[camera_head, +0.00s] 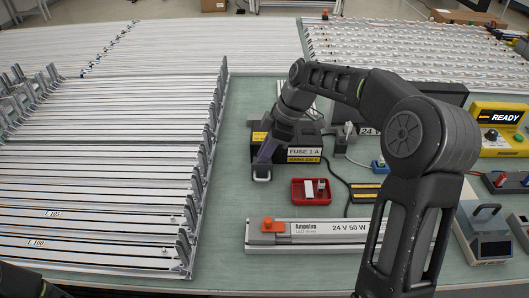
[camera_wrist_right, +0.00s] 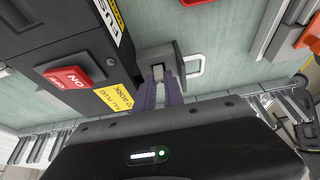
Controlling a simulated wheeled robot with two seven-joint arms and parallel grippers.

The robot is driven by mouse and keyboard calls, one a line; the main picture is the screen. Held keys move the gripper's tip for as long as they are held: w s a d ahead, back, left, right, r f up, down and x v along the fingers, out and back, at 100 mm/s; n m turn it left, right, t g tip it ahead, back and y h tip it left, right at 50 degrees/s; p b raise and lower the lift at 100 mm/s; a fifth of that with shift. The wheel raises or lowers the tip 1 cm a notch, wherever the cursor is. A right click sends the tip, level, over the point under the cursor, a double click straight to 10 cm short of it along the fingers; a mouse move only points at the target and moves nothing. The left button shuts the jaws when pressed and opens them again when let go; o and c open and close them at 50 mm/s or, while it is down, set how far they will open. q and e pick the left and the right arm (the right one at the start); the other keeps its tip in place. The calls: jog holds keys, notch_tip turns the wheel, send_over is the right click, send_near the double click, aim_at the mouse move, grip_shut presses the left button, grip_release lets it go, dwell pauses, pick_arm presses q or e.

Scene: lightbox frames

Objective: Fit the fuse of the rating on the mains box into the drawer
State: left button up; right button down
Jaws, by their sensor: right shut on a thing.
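The dark mains box (camera_head: 285,152) carries a white label (camera_head: 304,151) reading FUSE 1 A. The red tray (camera_head: 299,200) holds small pale pieces.
A long LED driver (camera_head: 340,229) with an orange end lies in front. A yellow tester (camera_head: 505,143) shows READY. Racks of rails (camera_head: 100,190) fill the left. Bare green mat lies left of the drawer.

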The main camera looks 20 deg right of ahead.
jog(key=shift+f, duration=0.2)
jog(key=c, duration=1.7)
grip_release()
jog(key=v, duration=1.2)
jog(key=shift+a+r, duration=0.1)
jog(key=shift+r, duration=0.15)
jog(key=shift+f, duration=0.1)
